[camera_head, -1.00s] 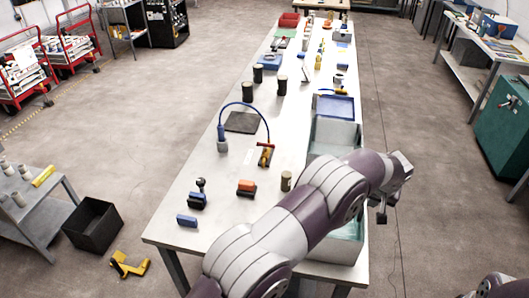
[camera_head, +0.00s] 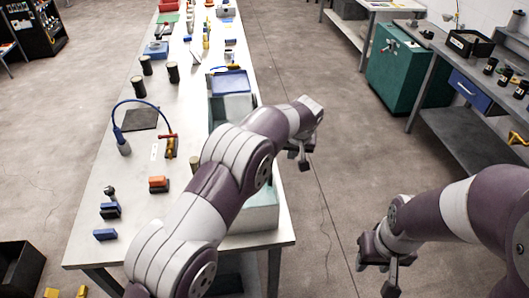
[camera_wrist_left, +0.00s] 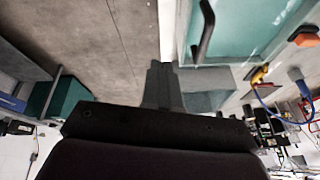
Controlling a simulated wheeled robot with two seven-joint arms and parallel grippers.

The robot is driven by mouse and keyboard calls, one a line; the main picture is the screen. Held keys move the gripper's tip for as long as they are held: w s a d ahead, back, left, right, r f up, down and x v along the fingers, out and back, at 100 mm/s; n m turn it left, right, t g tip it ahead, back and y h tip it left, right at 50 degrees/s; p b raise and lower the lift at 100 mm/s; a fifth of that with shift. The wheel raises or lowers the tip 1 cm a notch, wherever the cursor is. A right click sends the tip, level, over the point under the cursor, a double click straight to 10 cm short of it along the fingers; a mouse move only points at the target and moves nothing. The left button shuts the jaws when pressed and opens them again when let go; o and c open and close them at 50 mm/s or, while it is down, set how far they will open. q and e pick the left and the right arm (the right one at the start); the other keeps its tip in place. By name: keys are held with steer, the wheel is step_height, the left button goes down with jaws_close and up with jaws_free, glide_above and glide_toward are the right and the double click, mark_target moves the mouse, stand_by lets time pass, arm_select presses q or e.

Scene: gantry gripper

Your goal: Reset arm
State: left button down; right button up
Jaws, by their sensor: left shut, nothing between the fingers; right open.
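My left arm stretches over the right edge of the long white table (camera_head: 85,235). My left gripper (camera_head: 301,158) hangs past that edge, above the floor. It is shut and empty, and its closed fingers also show in the left wrist view (camera_wrist_left: 161,88). My right gripper (camera_head: 382,278) is at the lower right in the head view, above the floor and clear of the table. It is open, with nothing seen in it.
A pale green open bin (camera_head: 262,215) stands on the table, partly hidden by my left arm. A blue-topped box (camera_head: 231,82) is behind it. A green cabinet (camera_head: 408,68) and a workbench (camera_head: 470,125) stand at the right. The floor between is bare.

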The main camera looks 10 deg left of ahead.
arm_select(q)
steer(key=d+r+p, duration=0.2)
steer(key=d+p, duration=0.2)
steer(key=d, duration=0.3)
steer(key=s+a+f+m+g, duration=0.1)
steer(key=s+a+f+m, duration=0.15)
steer(key=s+f, duration=0.35)
steer(key=s+a+f+n+g+h+b, duration=0.1)
steer(key=s+a+b, duration=0.9)
steer(key=s+a, duration=1.3)
steer(key=shift+s+f+n+g, duration=0.2)
steer(key=shift+s+n+g, duration=0.2)
steer(key=shift+s, duration=1.2)
arm_select(e)
step_height(320, 180, down, 7)
steer(key=shift+a+f, duration=0.15)
steer(key=shift+f, duration=0.05)
